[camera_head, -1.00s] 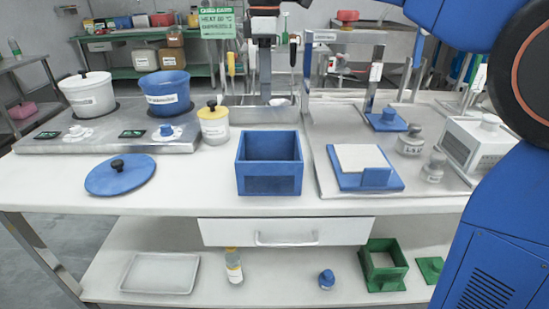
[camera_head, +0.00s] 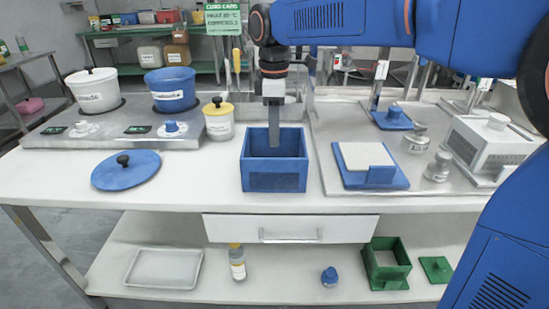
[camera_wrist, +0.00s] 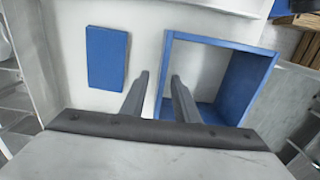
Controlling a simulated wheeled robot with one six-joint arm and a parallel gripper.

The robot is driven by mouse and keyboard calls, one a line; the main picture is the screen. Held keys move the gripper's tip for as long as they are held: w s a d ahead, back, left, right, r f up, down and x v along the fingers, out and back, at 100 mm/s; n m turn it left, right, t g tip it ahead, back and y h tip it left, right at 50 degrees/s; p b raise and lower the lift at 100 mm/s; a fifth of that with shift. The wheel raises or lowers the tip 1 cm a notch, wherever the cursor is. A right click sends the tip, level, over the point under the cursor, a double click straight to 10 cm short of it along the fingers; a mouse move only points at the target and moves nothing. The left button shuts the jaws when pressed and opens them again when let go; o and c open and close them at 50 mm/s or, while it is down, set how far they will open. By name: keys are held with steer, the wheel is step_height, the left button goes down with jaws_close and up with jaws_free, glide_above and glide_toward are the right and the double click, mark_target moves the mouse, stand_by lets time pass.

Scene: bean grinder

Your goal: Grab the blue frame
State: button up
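The blue frame (camera_head: 275,176) is a square, open-topped blue box standing upright on the white table, left of the metal plate. In the wrist view the blue frame (camera_wrist: 262,85) is right of centre, its opening showing a pale surface inside. My gripper (camera_head: 274,143) points down over the frame, its finger end overlapping the frame's opening in the head view. In the wrist view the two fingers of my gripper (camera_wrist: 159,77) are apart, one each side of the frame's left wall in the picture. I cannot tell whether they touch it.
A blue lid (camera_head: 126,170) lies to the left, and a yellow-lidded jar (camera_head: 219,121) stands behind left. A blue tray with a white slab (camera_head: 365,156) is to the right on the metal plate (camera_head: 328,140). A flat blue rectangle shows in the wrist view (camera_wrist: 107,57).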

steer(key=shift+f, duration=1.55)
jaws_close()
steer(key=shift+r, duration=0.1)
